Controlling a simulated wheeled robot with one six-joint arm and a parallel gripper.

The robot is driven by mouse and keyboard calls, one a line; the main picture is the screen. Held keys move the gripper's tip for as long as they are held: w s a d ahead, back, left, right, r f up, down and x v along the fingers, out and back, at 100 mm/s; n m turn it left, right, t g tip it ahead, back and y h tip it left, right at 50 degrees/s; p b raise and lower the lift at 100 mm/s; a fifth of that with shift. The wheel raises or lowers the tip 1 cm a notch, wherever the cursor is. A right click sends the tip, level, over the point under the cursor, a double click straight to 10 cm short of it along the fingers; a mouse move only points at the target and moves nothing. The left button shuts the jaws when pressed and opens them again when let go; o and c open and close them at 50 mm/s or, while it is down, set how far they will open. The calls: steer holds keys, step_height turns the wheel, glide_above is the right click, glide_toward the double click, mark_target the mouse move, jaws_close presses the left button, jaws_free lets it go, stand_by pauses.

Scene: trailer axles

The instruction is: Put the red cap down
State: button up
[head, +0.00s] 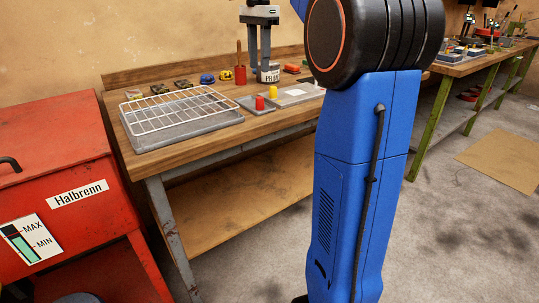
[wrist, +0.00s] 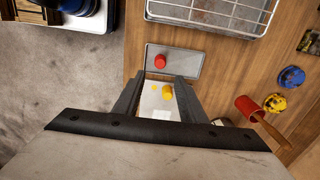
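The red cap (head: 260,103) sits on a small grey tray (head: 247,106) on the workbench. In the wrist view the red cap (wrist: 160,61) is on the grey tray (wrist: 184,70), beyond my fingertips. A yellow cap (head: 273,92) stands on a pale plate (head: 298,95) beside that tray. The yellow cap also shows in the wrist view (wrist: 167,92), between the lines of my fingers. My gripper (head: 259,60) hangs above the bench, pointing down. Its fingers (wrist: 161,79) are apart with nothing held between them. No finger touches the red cap.
A wire rack over a tray (head: 150,137) fills the bench's left part. A labelled can (head: 268,73), a red tool with a wooden handle (head: 240,72) and blue (head: 207,79) and yellow (head: 225,75) items stand at the back. A red cabinet (head: 60,170) is left.

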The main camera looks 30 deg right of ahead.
steer(key=s+a+f+n+t, duration=0.1)
steer(key=s+a+f+n, duration=0.4)
steer(key=s+f, duration=0.4)
steer(key=s+a+f+n+t, duration=0.2)
steer(key=s+a+f+n, duration=0.3)
steer(key=s+f, duration=0.4)
steer(key=s+a+f+n+t, duration=0.1)
steer(key=s+a+f+n, duration=0.4)
steer(key=s+f, duration=0.5)
steer(key=s+n, duration=0.2)
steer(key=shift+a+n+t, duration=0.3)
steer(key=shift+a+t, duration=0.1)
